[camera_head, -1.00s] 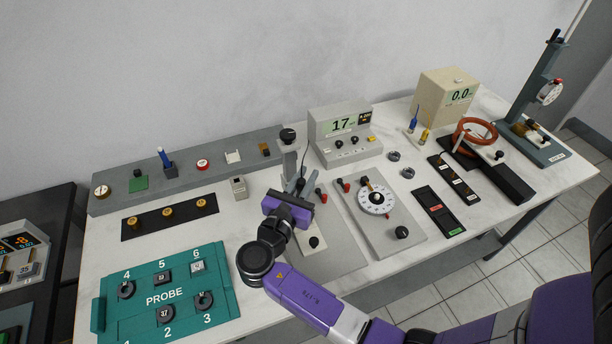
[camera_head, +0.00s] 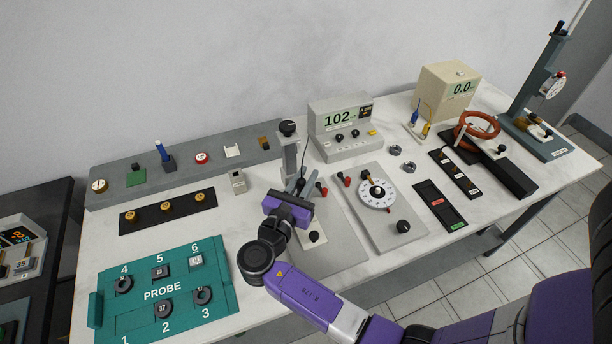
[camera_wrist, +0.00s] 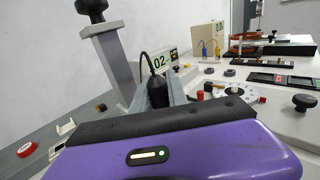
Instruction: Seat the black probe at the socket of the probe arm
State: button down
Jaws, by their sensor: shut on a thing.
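My gripper (camera_head: 296,187) is at the grey post of a stand in the middle of the bench. In the wrist view its fingers (camera_wrist: 158,95) are shut on the black probe (camera_wrist: 157,90), which stands roughly upright with a thin black cable rising from its top. The probe arm's upright post (camera_head: 290,155) has a black knob (camera_head: 288,128) on top; it also shows in the wrist view (camera_wrist: 112,55), to the left of the probe. The socket is hidden, so I cannot tell whether the probe touches it.
A meter (camera_head: 341,128) reading 102 stands behind the gripper. A dial plate (camera_head: 378,210) is to the right. A teal PROBE tray (camera_head: 140,315) with several numbered pieces is at the front left. A red-brown coil (camera_head: 478,126) is at the far right.

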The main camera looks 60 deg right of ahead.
dwell(0.3)
jog(key=c, duration=1.2)
grip_release()
jog(key=shift+c, duration=0.2)
jog(key=shift+s+a+b, duration=0.25)
jog(key=shift+a, duration=1.05)
jog(key=shift+s+a+b, duration=0.2)
jog(key=shift+s+a, duration=0.05)
jog(key=shift+a, duration=1)
jog(key=shift+s+a+b, duration=0.25)
jog(key=shift+a, duration=1.05)
jog(key=shift+s+f, duration=0.1)
